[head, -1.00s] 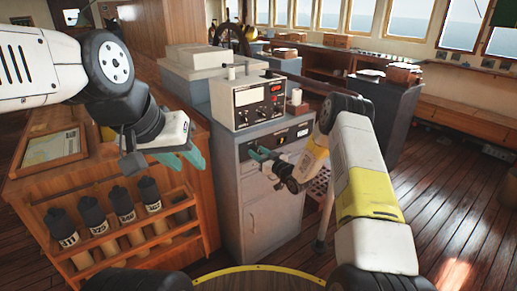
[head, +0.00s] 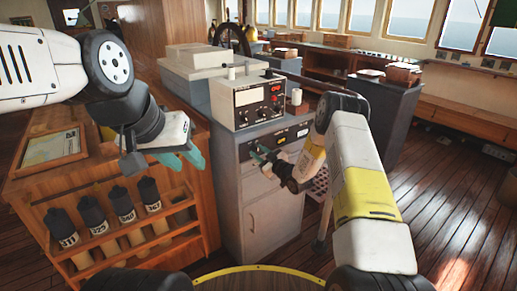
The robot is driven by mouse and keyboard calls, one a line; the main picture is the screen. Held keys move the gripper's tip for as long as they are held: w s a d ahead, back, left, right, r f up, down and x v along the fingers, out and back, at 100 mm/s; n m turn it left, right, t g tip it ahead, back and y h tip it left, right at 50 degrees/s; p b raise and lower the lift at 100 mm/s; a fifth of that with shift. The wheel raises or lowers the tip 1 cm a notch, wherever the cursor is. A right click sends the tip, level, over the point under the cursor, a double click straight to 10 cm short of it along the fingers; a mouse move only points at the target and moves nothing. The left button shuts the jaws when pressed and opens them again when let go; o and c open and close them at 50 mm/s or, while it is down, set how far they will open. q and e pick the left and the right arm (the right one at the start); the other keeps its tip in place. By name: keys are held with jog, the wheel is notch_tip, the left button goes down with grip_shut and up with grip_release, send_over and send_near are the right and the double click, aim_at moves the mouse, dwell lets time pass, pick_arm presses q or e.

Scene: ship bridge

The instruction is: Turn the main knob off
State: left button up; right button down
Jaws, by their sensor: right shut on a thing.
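The grey cabinet (head: 272,210) has a black control panel (head: 303,134) across its upper front. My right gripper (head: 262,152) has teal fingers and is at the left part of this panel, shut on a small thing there. That thing is likely the main knob; it is hidden by the fingers and too small to make out. My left gripper (head: 193,158) hangs in the air left of the cabinet, above the wooden rack, away from the panel. Its teal fingers are seen at a slant, so their gap is unclear.
The wooden floor at right (head: 440,210) is clear.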

jog(key=n, duration=0.3)
jog(key=shift+n, duration=2.2)
jog(key=c, duration=1)
grip_release()
jog(key=v, duration=0.8)
jog(key=shift+w, duration=0.1)
